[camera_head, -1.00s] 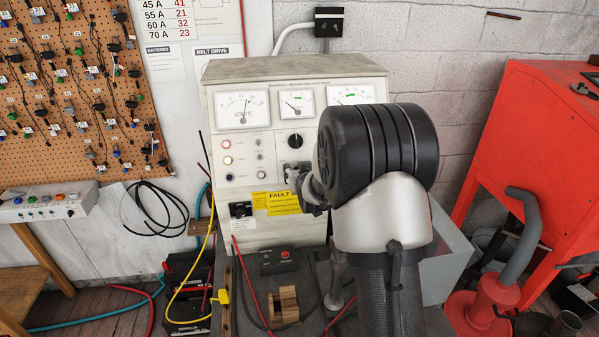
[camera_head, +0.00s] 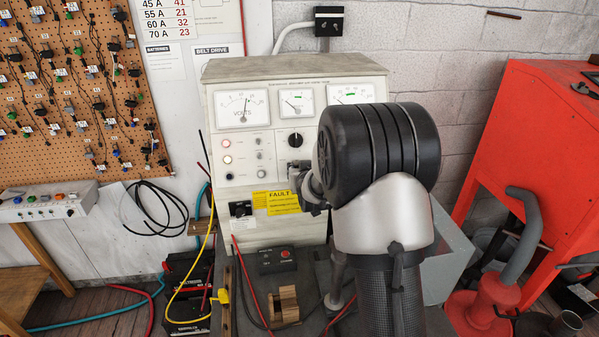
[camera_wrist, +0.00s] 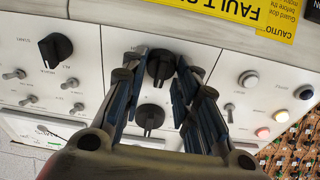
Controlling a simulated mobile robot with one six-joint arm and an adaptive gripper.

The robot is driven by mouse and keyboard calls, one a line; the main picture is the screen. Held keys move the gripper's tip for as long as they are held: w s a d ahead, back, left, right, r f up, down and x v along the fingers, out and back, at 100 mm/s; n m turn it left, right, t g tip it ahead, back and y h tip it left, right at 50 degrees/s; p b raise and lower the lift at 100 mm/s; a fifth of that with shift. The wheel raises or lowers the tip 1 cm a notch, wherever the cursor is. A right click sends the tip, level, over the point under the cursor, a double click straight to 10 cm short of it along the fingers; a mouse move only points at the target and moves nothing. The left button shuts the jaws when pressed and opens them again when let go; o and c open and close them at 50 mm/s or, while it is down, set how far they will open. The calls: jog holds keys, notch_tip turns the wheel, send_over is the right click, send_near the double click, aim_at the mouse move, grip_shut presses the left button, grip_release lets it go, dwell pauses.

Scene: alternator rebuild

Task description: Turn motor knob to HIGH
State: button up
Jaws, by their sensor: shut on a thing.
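The motor knob appears to be the black knob (camera_wrist: 160,68) between my fingertips in the wrist view. Its grip bar stands roughly upright in that picture, and its label and setting cannot be read. My gripper (camera_wrist: 155,78) has one finger on each side of it and is shut on it. In the head view my gripper (camera_head: 297,178) is at the front of the test bench panel (camera_head: 270,84), and it hides this knob. Another black knob (camera_head: 295,139) shows just above my gripper and also in the wrist view (camera_wrist: 150,117).
A third black knob (camera_wrist: 55,48) and several toggle switches sit on the panel around my fingers. A yellow fault sign (camera_head: 283,202) is close below my gripper. A wooden block (camera_head: 285,304) and cables lie on the bench. A red cabinet (camera_head: 540,150) stands right.

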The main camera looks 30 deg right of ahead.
jog(key=m+b, duration=0.4)
jog(key=shift+f+m+h, duration=0.1)
jog(key=shift+m+h, duration=0.2)
jog(key=shift+m, duration=0.1)
jog(key=m+g+b, duration=0.1)
jog(key=m+b, duration=0.1)
jog(key=m, duration=0.3)
jog(key=shift+m, duration=0.4)
jog(key=m, duration=0.6)
jog(key=shift+s+d+g+h, duration=0.1)
jog(key=shift+g+h, duration=0.2)
jog(key=shift+g, duration=0.1)
jog(key=m+p, duration=0.1)
jog(key=m, duration=0.4)
jog(key=shift+g, duration=0.3)
jog(key=shift+m, duration=0.4)
jog(key=o, duration=1)
